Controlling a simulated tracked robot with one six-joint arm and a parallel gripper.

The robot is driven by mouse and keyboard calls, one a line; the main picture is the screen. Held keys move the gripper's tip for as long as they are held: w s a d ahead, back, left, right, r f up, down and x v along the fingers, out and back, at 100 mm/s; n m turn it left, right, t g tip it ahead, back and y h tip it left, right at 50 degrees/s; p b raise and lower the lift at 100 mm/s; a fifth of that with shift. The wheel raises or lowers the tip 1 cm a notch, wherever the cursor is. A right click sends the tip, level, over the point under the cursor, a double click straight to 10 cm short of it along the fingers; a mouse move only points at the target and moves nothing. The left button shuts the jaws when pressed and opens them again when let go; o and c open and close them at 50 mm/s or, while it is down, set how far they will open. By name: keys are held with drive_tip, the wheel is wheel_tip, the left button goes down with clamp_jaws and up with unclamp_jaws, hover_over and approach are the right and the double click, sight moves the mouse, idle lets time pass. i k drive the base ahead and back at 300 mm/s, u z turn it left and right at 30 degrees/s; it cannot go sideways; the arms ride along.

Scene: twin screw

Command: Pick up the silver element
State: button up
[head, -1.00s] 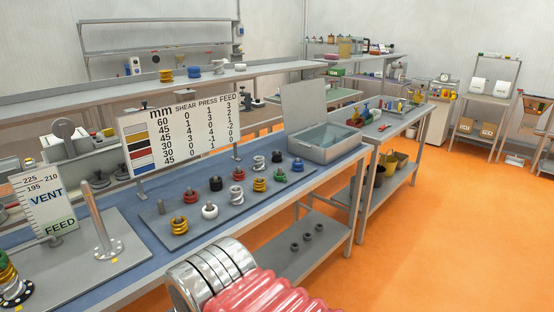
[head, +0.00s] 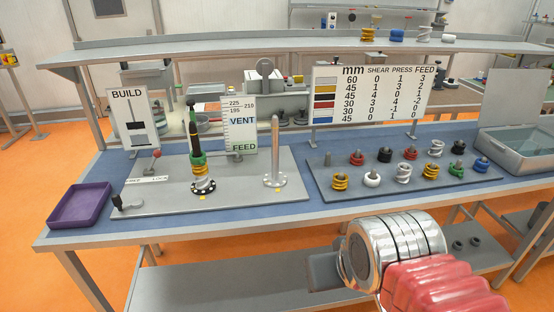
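Two silver coil-shaped elements are on the grey element board (head: 345,207). One silver element (head: 404,173) is in the front row, between a white and a yellow one. The other silver element (head: 436,148) is in the back row, near the right end. My arm shows at the lower right, with a grey block at its left end that appears to be my gripper (head: 324,270). It is in front of the bench, well apart from both silver elements. Its fingers cannot be made out.
Beside the silver elements stand yellow (head: 340,181), white (head: 372,179), red (head: 357,158), black, green and blue ones. Left on the bench are a bare upright post (head: 275,150), a shaft stacked with coloured elements (head: 198,160) and a purple tray (head: 80,205). A grey bin (head: 520,143) stands right.

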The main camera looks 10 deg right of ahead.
sight(403, 175)
drive_tip(key=k, duration=0.65)
drive_tip(key=z, duration=0.65)
drive_tip(key=i, duration=2.15)
drive_tip(key=u, duration=0.6)
